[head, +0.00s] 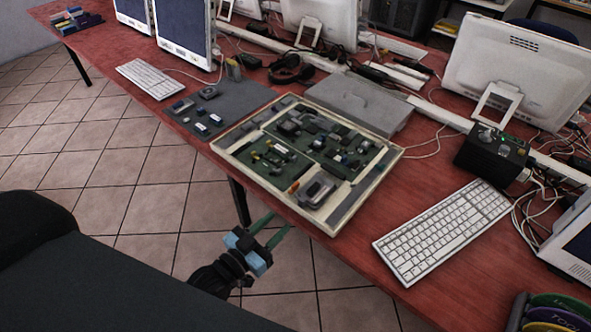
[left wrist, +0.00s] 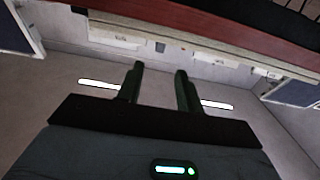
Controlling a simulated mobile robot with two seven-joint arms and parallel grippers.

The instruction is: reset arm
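My left gripper (head: 272,230) shows in the head view just off the front edge of the red table, over the tiled floor and lower left of the board tray. Its two green fingers are apart with nothing between them. In the left wrist view the fingers (left wrist: 159,85) are also spread and empty, below the table's edge. My right gripper is not in either view. The cables (head: 525,205) lie loose among the equipment at the right of the table.
The red table (head: 345,255) holds a framed tray of circuit boards (head: 225,150), a white keyboard (head: 443,231), a black box (head: 492,155), headphones (head: 291,68) and several monitors (head: 515,70). Colored discs (head: 555,312) stand at the lower right. The floor in front is clear.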

